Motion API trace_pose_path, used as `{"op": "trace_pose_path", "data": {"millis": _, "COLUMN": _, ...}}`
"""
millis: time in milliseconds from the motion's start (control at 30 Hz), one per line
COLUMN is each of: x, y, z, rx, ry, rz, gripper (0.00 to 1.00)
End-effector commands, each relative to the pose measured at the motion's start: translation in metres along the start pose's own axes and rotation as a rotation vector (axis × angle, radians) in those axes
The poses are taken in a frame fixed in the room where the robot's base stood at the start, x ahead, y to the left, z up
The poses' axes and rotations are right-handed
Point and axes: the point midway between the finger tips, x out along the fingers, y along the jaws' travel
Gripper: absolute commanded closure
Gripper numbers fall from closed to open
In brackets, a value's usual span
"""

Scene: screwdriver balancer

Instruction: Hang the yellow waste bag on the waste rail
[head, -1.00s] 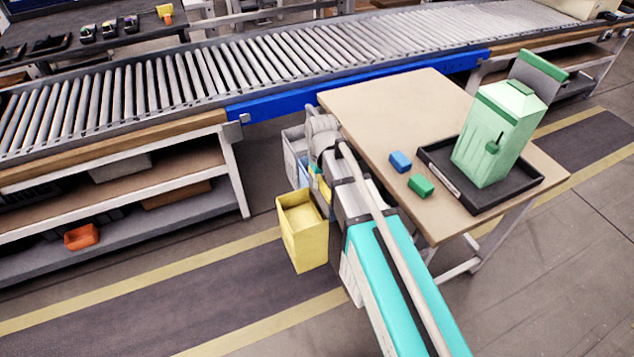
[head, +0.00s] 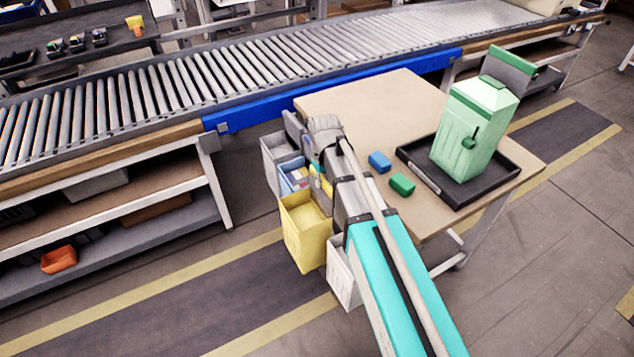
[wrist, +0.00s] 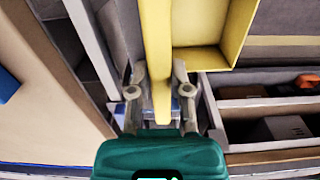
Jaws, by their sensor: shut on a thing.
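The yellow waste bag (head: 305,236) is an open, box-like bag beside the left edge of the table (head: 345,92), above the floor. My gripper (wrist: 159,82) is shut on a yellow upright part of the bag, between its two fingers. In the wrist view the bag's open top and inner wall (wrist: 205,28) show above and to the right of the fingers. In the head view my arm hides the gripper's grip. The waste rail cannot be made out clearly; the arm and bags cover that table side.
A grey bag (head: 277,152) and a blue one (head: 287,178) are behind the yellow bag; a white one (head: 344,270) is in front. The table carries a black tray (head: 417,176) with a green container (head: 474,128), plus blue (head: 380,161) and green (head: 402,184) blocks. A roller conveyor (head: 230,70) runs behind.

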Motion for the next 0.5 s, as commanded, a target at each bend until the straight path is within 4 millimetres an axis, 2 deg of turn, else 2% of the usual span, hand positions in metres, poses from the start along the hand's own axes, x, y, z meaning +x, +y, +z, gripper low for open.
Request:
{"op": "trace_pose_path", "data": {"millis": 300, "x": 0.003, "y": 0.019, "z": -0.001, "rx": 0.000, "ry": 0.000, "rz": 0.000, "gripper": 1.00}}
{"op": "trace_pose_path", "data": {"millis": 500, "x": 0.003, "y": 0.024, "z": -0.001, "rx": -0.002, "ry": 0.000, "rz": 0.000, "gripper": 1.00}}
